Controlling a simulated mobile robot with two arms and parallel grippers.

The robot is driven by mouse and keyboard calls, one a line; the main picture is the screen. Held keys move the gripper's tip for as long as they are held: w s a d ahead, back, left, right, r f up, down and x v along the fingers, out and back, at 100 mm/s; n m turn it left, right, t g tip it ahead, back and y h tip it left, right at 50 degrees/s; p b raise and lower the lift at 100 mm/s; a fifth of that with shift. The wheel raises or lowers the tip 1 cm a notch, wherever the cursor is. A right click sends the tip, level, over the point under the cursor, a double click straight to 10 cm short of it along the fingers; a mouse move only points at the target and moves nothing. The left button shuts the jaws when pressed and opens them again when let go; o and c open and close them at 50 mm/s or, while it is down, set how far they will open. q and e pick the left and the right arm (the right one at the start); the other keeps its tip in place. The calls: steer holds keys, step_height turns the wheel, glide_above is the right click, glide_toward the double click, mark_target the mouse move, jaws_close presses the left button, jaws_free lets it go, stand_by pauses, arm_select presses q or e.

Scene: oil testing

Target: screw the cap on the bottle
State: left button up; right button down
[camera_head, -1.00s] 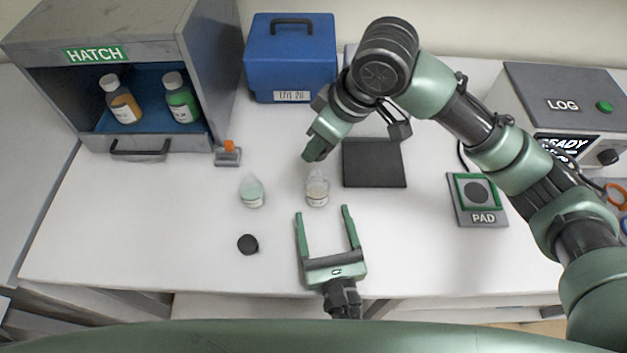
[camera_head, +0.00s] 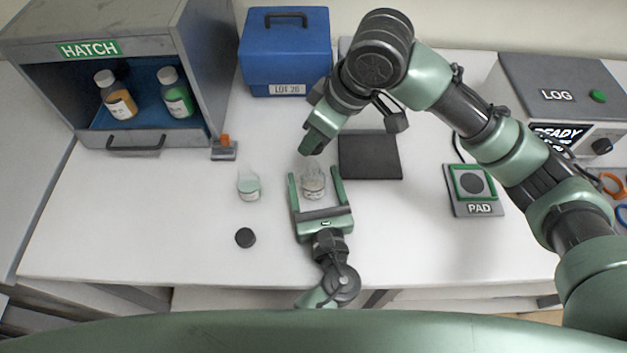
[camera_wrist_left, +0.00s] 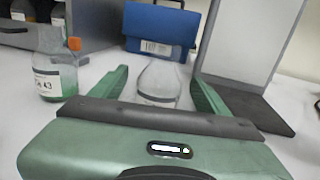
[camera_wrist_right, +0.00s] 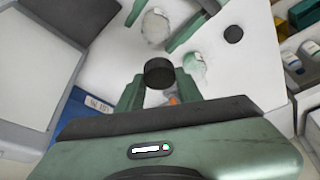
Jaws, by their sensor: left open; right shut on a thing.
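The clear uncapped bottle (camera_head: 314,181) stands upright on the table. My left gripper (camera_head: 315,175) is open, with one finger on each side of this bottle. The bottle also shows between the fingers in the left wrist view (camera_wrist_left: 158,84). My right gripper (camera_head: 311,146) is just behind and above the bottle's mouth. It is shut on a black cap (camera_wrist_right: 159,71), seen between its fingers in the right wrist view. In the head view that cap is hidden by the gripper.
A second open bottle (camera_head: 249,187) with pale green liquid stands to the left. A loose black cap (camera_head: 245,237) lies in front of it. A small grey stand with an orange top (camera_head: 224,149), a dark plate (camera_head: 369,157) and the pad (camera_head: 474,190) are nearby. The front table is mostly clear.

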arm_select(q)
steer(key=shift+w+a, duration=0.2)
steer(key=shift+w, duration=0.7)
steer(key=shift+w+a, duration=0.15)
steer(key=shift+w, duration=0.75)
steer(key=shift+c, duration=0.4)
jaws_close()
